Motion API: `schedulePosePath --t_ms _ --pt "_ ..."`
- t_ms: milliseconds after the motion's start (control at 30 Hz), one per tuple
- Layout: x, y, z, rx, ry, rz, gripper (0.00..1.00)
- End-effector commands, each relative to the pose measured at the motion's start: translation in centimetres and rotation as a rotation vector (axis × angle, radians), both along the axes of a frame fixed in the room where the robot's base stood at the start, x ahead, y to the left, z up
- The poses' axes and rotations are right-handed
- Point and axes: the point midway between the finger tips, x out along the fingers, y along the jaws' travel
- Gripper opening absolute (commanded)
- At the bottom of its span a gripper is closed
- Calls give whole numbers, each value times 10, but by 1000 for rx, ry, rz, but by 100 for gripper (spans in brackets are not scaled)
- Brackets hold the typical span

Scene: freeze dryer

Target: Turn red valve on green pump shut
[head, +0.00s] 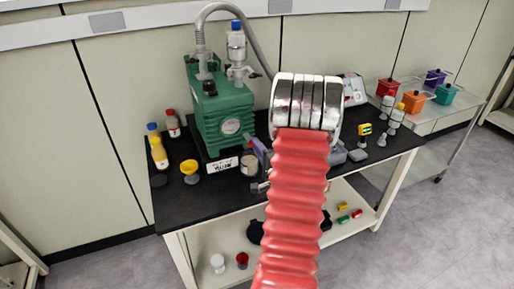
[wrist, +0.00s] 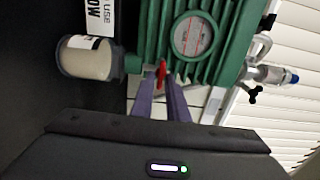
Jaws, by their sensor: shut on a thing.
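The green pump (head: 222,112) stands on the black bench top in the head view. It also fills the top of the wrist view (wrist: 222,62), with its round gauge. The red valve (wrist: 162,73) is a small red handle low on the pump, beside the pump's clear cylinder with a pale filling (wrist: 90,60). My gripper's purple fingers (wrist: 161,82) are shut on the red valve, their tips on either side of it. In the head view my gripper (head: 260,150) shows only in part at the pump's front right.
A yellow bottle (head: 157,147) and a yellow funnel (head: 190,171) stand left of the pump. A grey hose (head: 245,22) arches from its top. Small items crowd the bench's right side. A trolley (head: 428,112) with several coloured pots is at right.

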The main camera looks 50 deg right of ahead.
Motion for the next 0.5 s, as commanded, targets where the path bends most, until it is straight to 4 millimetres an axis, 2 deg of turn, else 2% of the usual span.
schedulePosePath --t_ms 400,433,500 --pt "-3 -2 -4 17 1 -10 0" --pt "-3 -2 -4 17 1 -10 15" --pt "-3 -2 -4 17 1 -9 20"
